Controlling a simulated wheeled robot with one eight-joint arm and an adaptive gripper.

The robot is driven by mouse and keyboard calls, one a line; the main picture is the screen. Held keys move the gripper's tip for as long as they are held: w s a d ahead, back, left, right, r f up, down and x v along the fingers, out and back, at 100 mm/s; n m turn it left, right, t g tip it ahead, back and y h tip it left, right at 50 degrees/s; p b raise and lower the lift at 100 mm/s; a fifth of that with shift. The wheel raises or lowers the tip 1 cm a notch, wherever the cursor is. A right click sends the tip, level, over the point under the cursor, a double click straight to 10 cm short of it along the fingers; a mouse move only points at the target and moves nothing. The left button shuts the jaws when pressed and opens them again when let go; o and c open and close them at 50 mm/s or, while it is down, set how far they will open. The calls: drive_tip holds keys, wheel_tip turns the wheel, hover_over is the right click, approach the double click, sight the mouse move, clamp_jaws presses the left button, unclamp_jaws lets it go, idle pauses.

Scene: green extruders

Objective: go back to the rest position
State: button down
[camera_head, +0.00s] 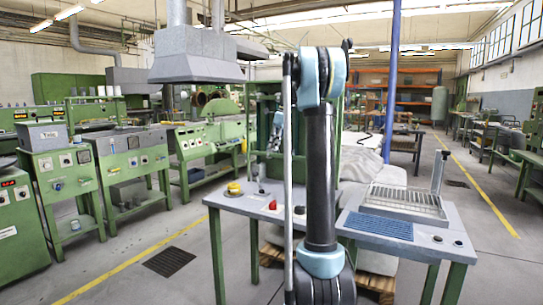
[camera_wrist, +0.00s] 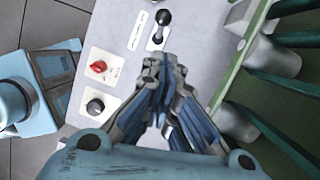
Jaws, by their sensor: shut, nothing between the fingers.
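In the wrist view my gripper (camera_wrist: 164,72) is shut and empty, its blue-padded fingers together. It is over the grey tabletop (camera_wrist: 205,40) of a machine bench, near a black-knobbed lever (camera_wrist: 163,19), a red switch (camera_wrist: 98,67) and a black knob (camera_wrist: 95,107). I cannot tell how high above the top it is. In the head view my arm stands upright in the middle and covers part of the bench.
The bench top (camera_head: 228,200) also carries a yellow button (camera_head: 234,187). A wire rack (camera_head: 405,200) and a blue ribbed mat (camera_head: 378,226) lie to the right. Green machines (camera_head: 130,160) stand at left. A blue post (camera_head: 391,90) rises behind. Floor at far right is open.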

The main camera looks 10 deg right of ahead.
drive_tip(key=shift+d+r, duration=0.1)
drive_tip(key=shift+r, duration=0.15)
drive_tip(key=s+f+n+h, duration=0.15)
drive_tip(key=s+n, duration=0.25)
drive_tip(key=s, duration=0.5)
drive_tip(key=s+f+n, duration=0.3)
drive_tip(key=s, duration=0.5)
drive_tip(key=s+f+n, duration=0.2)
drive_tip(key=s+n, duration=0.2)
drive_tip(key=s, duration=0.5)
drive_tip(key=s+d+f+n+t+h, duration=0.1)
drive_tip(key=s+f+n+h, duration=0.1)
drive_tip(key=s+f+n, duration=1)
drive_tip(key=s+f, duration=0.8)
drive_tip(key=s, duration=0.3)
drive_tip(key=shift+f+n+t, duration=0.3)
